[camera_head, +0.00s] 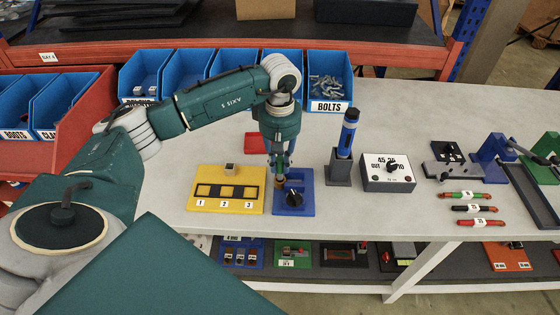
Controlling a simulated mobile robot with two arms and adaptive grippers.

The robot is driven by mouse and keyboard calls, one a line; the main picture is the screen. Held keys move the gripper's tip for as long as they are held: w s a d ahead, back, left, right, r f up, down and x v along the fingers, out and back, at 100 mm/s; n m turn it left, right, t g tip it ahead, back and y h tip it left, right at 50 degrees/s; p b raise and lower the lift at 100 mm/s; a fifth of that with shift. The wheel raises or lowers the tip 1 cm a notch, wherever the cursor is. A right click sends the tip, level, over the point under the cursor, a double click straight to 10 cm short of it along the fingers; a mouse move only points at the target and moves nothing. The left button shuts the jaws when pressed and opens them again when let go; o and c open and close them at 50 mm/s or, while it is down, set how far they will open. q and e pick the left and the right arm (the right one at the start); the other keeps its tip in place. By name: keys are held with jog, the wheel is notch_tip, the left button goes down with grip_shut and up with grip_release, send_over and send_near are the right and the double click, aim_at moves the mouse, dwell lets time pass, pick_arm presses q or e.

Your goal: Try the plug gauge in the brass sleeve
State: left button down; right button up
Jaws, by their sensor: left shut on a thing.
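My left gripper (280,179) points down over the left part of a blue plate (307,205) with a black knob (294,196). It is shut on a small brass-coloured piece (280,184), which looks like the brass sleeve; the fingers hide most of it. I cannot tell whether the piece touches the plate. Slim double-ended rods, likely plug gauges, lie on the bench at the right: one green and red (466,195), one dark with red ends (474,208), one red (481,222). My right gripper is not in view.
A yellow tray (227,205) with numbered slots stands left of the blue plate. A blue marker-like tool (348,135) stands in a grey holder, beside a grey dial box (388,178). Blue bins (331,82) line the back. Bench between dial box and rods is clear.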

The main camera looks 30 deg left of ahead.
pick_arm(q)
jog(key=shift+f+b, duration=0.95)
jog(key=shift+f, duration=0.2)
dwell(0.4)
jog(key=shift+r, duration=0.2)
dwell(0.8)
jog(key=shift+r+p, duration=0.25)
jog(key=shift+p, duration=0.05)
jog(key=shift+r+p, duration=1.1)
jog(key=shift+r, duration=0.95)
